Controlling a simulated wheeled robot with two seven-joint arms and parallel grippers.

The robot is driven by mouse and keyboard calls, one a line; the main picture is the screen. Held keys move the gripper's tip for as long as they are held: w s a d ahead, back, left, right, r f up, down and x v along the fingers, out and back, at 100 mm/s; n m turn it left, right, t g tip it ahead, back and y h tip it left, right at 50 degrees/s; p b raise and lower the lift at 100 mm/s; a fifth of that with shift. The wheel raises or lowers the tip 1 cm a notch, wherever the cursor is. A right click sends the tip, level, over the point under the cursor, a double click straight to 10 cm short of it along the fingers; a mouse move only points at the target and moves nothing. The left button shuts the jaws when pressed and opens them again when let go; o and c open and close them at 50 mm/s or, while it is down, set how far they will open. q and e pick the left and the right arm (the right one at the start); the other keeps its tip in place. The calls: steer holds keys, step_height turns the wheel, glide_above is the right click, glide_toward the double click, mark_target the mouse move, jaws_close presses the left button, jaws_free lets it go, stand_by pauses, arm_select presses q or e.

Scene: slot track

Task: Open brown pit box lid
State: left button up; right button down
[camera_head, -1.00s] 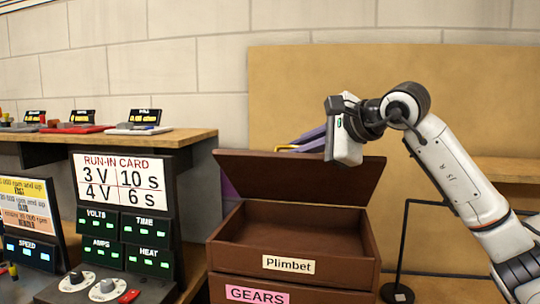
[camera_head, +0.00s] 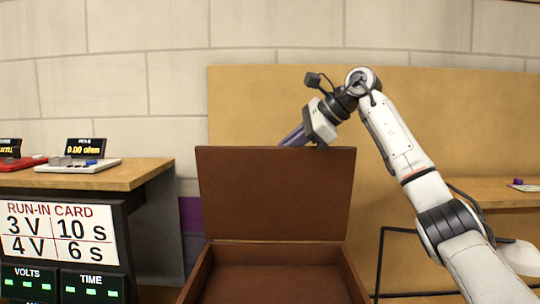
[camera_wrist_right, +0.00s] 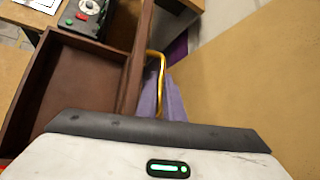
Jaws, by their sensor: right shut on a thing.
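The brown pit box (camera_head: 268,285) is open at the front, and its inside looks empty. Its brown lid (camera_head: 275,190) stands close to upright at the rear edge. My right gripper (camera_head: 292,138) is at the top edge of the lid, its lavender fingers reaching down behind it. In the right wrist view the fingers (camera_wrist_right: 167,103) are closed at a gold handle (camera_wrist_right: 157,70) on the lid's outer face. The exact grip point is partly hidden. The box (camera_wrist_right: 90,80) also shows there, open. My left gripper is out of view.
A wooden bench (camera_head: 90,175) with small meters stands at left, above the run-in card (camera_head: 58,232). A tan board (camera_head: 440,125) rises behind the box. A black metal frame (camera_head: 380,260) and a shelf (camera_head: 490,190) are at right.

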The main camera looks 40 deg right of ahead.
steer(key=shift+w+d+f, duration=0.15)
steer(key=shift+d, duration=0.05)
stand_by(0.3)
steer(key=c, duration=2.2)
jaws_free()
steer(key=v, duration=1)
steer(key=shift+d, duration=0.15)
